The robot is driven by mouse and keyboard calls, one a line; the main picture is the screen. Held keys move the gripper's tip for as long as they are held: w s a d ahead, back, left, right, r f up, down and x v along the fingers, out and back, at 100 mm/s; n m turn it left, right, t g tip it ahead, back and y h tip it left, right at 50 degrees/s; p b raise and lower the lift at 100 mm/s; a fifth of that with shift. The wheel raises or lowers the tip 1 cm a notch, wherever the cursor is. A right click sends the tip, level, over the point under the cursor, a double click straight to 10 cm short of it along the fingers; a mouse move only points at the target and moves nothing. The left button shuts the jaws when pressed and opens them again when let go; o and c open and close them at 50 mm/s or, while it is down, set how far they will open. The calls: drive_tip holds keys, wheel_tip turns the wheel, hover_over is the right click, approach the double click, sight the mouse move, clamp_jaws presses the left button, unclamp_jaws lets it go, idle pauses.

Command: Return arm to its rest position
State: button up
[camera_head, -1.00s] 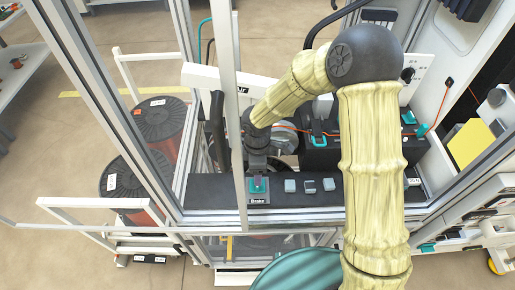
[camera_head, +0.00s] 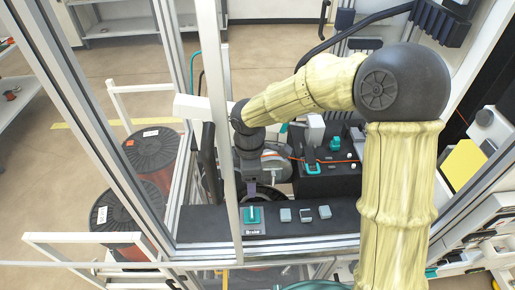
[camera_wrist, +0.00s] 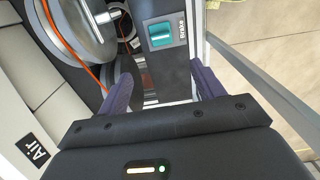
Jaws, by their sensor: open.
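My gripper (camera_wrist: 160,66) is open and empty, with its two purple fingers apart in the wrist view. In the head view my arm reaches from the right, and the gripper end is just behind the teal brake switch (camera_head: 251,214). The switch also shows in the wrist view (camera_wrist: 160,34), beyond the fingertips and apart from them, on a plate labelled "Brake".
A metal frame post (camera_head: 222,130) stands close to the left of my gripper. Grey buttons (camera_head: 305,215) line the dark panel (camera_head: 350,222). Red wire spools (camera_head: 152,150) stand outside at left.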

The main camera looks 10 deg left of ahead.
drive_tip(key=shift+d, duration=0.1)
drive_tip(key=s+d+r+m+t, duration=0.1)
drive_tip(key=s+d+m, duration=0.2)
drive_tip(key=d+m, duration=0.7)
drive_tip(key=s+d+r+m+t, duration=0.1)
drive_tip(key=s+d+m, duration=0.3)
drive_tip(key=d+m, duration=0.6)
drive_tip(key=d, duration=0.5)
drive_tip(key=shift+d+m+t, duration=0.25)
drive_tip(key=shift+m+t, duration=0.05)
drive_tip(key=shift+m, duration=0.1)
